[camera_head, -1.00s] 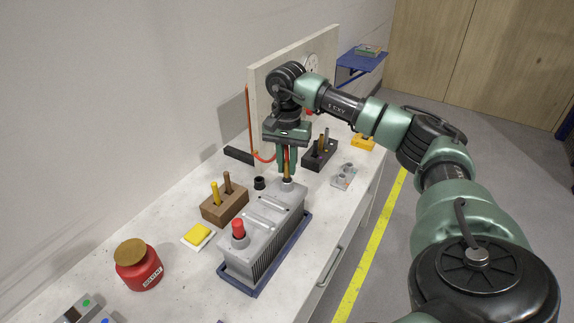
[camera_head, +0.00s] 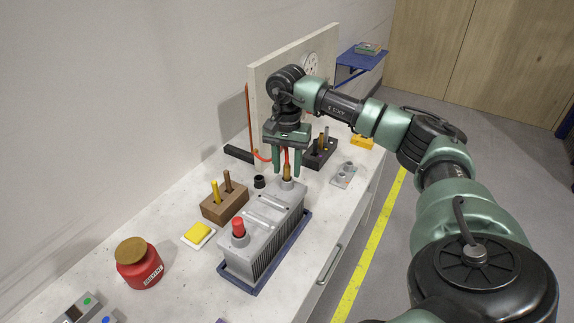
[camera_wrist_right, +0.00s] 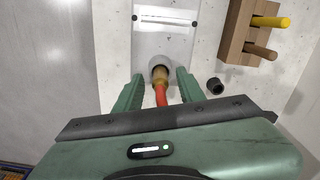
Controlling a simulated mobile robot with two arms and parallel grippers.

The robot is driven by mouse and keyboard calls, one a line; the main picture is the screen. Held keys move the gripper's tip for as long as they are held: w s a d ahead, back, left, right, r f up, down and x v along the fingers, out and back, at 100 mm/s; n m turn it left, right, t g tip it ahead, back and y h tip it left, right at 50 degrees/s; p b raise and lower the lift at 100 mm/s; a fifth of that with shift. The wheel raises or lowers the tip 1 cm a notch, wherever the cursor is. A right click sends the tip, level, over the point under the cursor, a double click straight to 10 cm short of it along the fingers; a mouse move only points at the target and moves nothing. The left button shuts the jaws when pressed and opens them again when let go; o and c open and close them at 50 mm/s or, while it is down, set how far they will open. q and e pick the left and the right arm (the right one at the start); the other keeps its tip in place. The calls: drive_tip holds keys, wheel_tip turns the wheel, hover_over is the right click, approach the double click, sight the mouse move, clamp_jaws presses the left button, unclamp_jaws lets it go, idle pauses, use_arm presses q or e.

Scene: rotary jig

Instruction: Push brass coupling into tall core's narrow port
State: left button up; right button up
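The brass coupling (camera_head: 287,172), with a red upper part, stands upright in the collar at the far end of the grey finned core (camera_head: 262,248). How deep it sits is unclear. It also shows in the right wrist view (camera_wrist_right: 160,74), with its lower end inside the round port. My right gripper (camera_head: 289,170) is open above the core, one finger on each side of the coupling with gaps between. Its two fingers also show apart in the wrist view (camera_wrist_right: 158,90). A red cap (camera_head: 238,226) sits on the core's near port. My left gripper is not in view.
The core stands in a blue tray (camera_head: 298,243). Left of it are a wooden block (camera_head: 225,205) with two pegs, a yellow pad (camera_head: 198,233), a red jar (camera_head: 139,266) and a black ring (camera_head: 260,182). A dark peg block (camera_head: 320,155) and a grey fixture (camera_head: 344,175) lie beyond.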

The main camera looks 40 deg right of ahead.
wheel_tip(320, 180, up, 12)
drive_tip(key=b, duration=0.2)
drive_tip(key=shift+f, duration=0.15)
idle(0.5)
